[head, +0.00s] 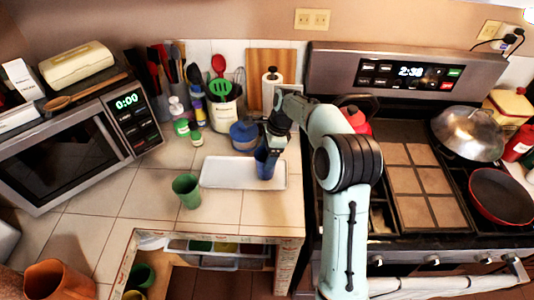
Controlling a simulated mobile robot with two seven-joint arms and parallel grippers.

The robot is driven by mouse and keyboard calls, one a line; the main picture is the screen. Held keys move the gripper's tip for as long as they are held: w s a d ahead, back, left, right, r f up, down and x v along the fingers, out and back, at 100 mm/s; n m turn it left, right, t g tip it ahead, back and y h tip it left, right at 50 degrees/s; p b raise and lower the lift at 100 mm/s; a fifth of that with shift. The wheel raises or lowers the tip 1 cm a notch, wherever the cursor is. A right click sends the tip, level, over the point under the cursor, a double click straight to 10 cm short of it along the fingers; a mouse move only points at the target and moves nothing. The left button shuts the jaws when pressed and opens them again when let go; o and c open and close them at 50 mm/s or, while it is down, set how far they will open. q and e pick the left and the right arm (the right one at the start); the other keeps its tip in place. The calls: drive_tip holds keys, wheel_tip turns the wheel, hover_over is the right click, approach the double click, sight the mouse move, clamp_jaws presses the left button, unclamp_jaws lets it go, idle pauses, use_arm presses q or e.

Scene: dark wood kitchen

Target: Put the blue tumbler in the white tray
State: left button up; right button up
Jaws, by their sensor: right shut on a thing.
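The blue tumbler (264,166) is upright over the right part of the white tray (225,174). My right gripper (267,150) is shut on the tumbler from above and partly hides its rim. I cannot tell whether the tumbler's base touches the tray. The white tray is a long shallow rectangle lying on the tiled counter, with its left and middle parts bare. My left gripper is not in view.
A green tumbler (187,190) stands just left of the tray. A blue pot (244,136) and a utensil crock (225,110) stand behind it. A microwave (75,140) is at the left, a stove (415,185) at the right. Counter in front of the tray is clear.

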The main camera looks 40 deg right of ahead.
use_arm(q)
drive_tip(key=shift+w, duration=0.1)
use_arm(e)
drive_tip(key=shift+w, duration=0.1)
drive_tip(key=shift+f, duration=0.1)
drive_tip(key=o, duration=1.3)
drive_tip(key=shift+c, duration=0.2)
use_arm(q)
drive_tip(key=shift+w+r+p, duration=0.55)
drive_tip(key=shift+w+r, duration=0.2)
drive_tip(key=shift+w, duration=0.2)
use_arm(e)
drive_tip(key=v, duration=1.2)
